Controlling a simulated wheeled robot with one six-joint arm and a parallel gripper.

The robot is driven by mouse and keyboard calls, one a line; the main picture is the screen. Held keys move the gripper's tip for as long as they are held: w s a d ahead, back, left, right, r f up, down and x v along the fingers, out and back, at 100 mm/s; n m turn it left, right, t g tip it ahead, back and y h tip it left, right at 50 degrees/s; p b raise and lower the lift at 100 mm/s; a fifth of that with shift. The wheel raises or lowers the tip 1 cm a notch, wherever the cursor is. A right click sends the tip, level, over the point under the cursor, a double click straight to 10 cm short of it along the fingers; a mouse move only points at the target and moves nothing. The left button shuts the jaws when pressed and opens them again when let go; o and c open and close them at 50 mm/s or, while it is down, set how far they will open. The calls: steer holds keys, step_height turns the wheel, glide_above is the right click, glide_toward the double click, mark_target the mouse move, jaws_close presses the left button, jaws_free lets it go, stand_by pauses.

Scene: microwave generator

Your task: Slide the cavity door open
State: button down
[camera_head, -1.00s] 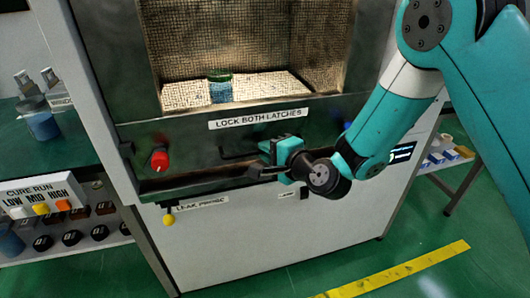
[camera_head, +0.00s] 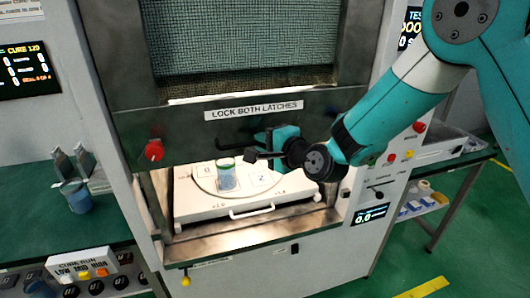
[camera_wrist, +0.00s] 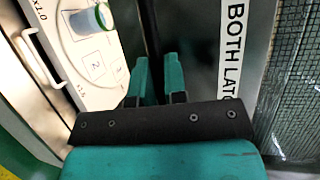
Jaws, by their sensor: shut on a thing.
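The cavity door (camera_head: 192,128) is a dark metal panel with a mesh window and a "LOCK BOTH LATCHES" label (camera_head: 253,110). It stands raised, with the lower part of the cavity open beneath it. My gripper (camera_head: 268,146) is at the door's lower front, shut on its dark handle bar. In the wrist view the fingers (camera_wrist: 158,82) close around the bar (camera_wrist: 150,35), beside the label. The fingers and arm hide part of the bar. A red latch knob (camera_head: 154,150) sits at the door's lower left.
Inside the cavity, a white tray (camera_head: 195,212) with a front handle carries a round plate and a cup of blue contents (camera_head: 226,180). A green bench (camera_head: 30,205) with a blue jar (camera_head: 77,197) stands left. A side table stands right.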

step_height(320, 180, up, 11)
steer(key=p, duration=0.5)
steer(key=shift+f, duration=0.2)
steer(key=c, duration=1.2)
jaws_free()
steer(key=b+v, duration=0.7)
steer(key=v, duration=1)
steer(key=shift+d, duration=0.15)
steer(key=shift+s+f, duration=0.1)
steer(key=shift+s, duration=0.1)
steer(key=s+d+f+n+g+h, duration=0.1)
steer(key=s+f+n+g+h, duration=0.1)
steer(key=s+n, duration=0.4)
steer(key=s+d+f+n+g+h+b, duration=0.1)
steer(key=s+f+n+g+h, duration=0.1)
steer(key=s+f+n+g, duration=0.2)
steer(key=s+d+f+n+g+h+b, duration=0.1)
steer(key=s+f+n+g, duration=0.2)
steer(key=s+n+g, duration=0.3)
steer(key=s+n, duration=0.2)
steer(key=s, duration=0.2)
steer(key=shift+d+f+h, duration=0.25)
steer(key=shift+f+h, duration=0.05)
steer(key=shift+h, duration=0.1)
